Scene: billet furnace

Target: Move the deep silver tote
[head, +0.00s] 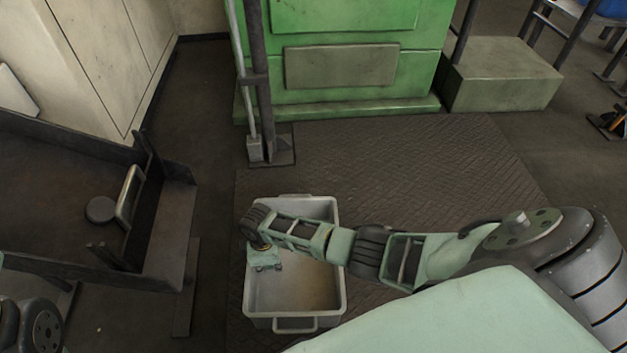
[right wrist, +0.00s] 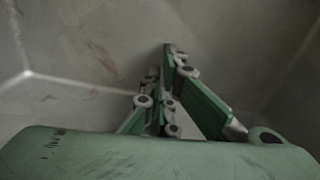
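The deep silver tote (head: 308,289) stands on the dark floor mat at the lower middle of the head view. It looks empty, with a handle at its near end. My right arm crosses over it from the right and hides part of its far half. My right gripper (head: 264,260) points down inside the tote's outline, close to its left wall. In the right wrist view, the gripper's green fingers (right wrist: 167,85) lie close together before plain grey tote surfaces. I cannot tell whether they are shut or touch a wall. My left gripper is out of view.
A dark metal table (head: 60,190) with raised edges is at the left, holding a handled item (head: 129,195). A post (head: 261,90) stands behind the tote, before a green machine (head: 345,100). A step block (head: 500,80) is farther right. The mat (head: 420,165) behind my arm is clear.

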